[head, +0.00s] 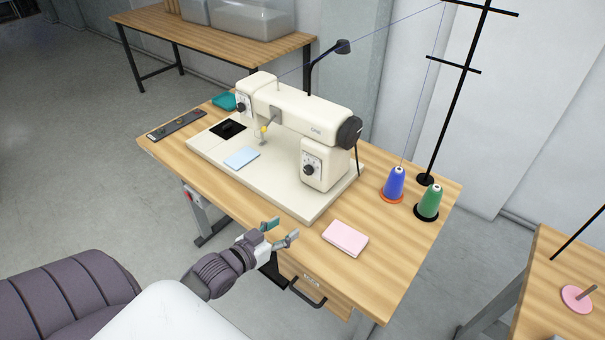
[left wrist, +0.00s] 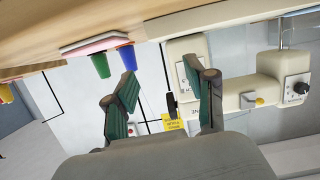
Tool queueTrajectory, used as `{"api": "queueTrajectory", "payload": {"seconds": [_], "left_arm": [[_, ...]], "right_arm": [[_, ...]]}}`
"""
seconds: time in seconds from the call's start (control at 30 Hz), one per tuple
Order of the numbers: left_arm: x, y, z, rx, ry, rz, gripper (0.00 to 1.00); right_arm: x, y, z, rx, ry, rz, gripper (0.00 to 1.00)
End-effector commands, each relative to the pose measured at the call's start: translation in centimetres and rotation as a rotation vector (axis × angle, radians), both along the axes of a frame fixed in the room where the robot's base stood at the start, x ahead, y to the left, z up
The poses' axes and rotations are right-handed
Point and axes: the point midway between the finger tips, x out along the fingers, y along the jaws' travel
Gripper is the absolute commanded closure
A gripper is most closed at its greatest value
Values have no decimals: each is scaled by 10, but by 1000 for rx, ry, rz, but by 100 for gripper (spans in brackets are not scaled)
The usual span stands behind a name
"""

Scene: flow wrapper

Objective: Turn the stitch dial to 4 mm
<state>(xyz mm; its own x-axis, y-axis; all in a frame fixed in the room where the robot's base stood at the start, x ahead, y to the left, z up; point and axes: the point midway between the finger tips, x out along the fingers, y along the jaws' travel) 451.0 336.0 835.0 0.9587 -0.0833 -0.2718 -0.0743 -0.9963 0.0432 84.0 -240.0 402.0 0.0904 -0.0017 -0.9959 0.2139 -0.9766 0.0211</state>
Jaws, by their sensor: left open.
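The cream sewing machine (head: 300,110) stands on the wooden table. One black dial (head: 309,168) is on the front of its right pillar; another dial (head: 241,106) is on its left end. Their markings are too small to read, so I cannot tell either setting. My left gripper (head: 281,230) is open and empty at the table's front edge, in front of the pillar and apart from it. In the left wrist view, the machine lies beyond the open fingers (left wrist: 165,97); one finger partly covers the pillar face, while the end dial (left wrist: 300,88) shows. My right gripper is not in view.
A pink cloth stack (head: 345,238) lies right of the gripper. Blue (head: 395,183) and green (head: 430,201) thread cones stand at the right by a tall thread stand (head: 452,110). A light blue cloth (head: 241,158) lies on the machine bed. The space before the pillar is clear.

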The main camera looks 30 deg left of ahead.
Motion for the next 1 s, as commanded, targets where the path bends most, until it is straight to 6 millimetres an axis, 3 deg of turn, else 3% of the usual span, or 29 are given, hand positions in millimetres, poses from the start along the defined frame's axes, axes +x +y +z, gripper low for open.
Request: {"api": "queueTrajectory", "payload": {"seconds": [0.1,0.3,0.47,1.0], "left_arm": [[11,31,23,-21,-146,9,45],[18,52,46,-42,-267,12,45],[35,52,48,-44,-279,11,45],[136,43,47,-42,-275,12,45]], "right_arm": [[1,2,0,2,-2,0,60],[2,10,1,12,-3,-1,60],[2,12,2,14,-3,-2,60],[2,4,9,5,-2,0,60]]}}
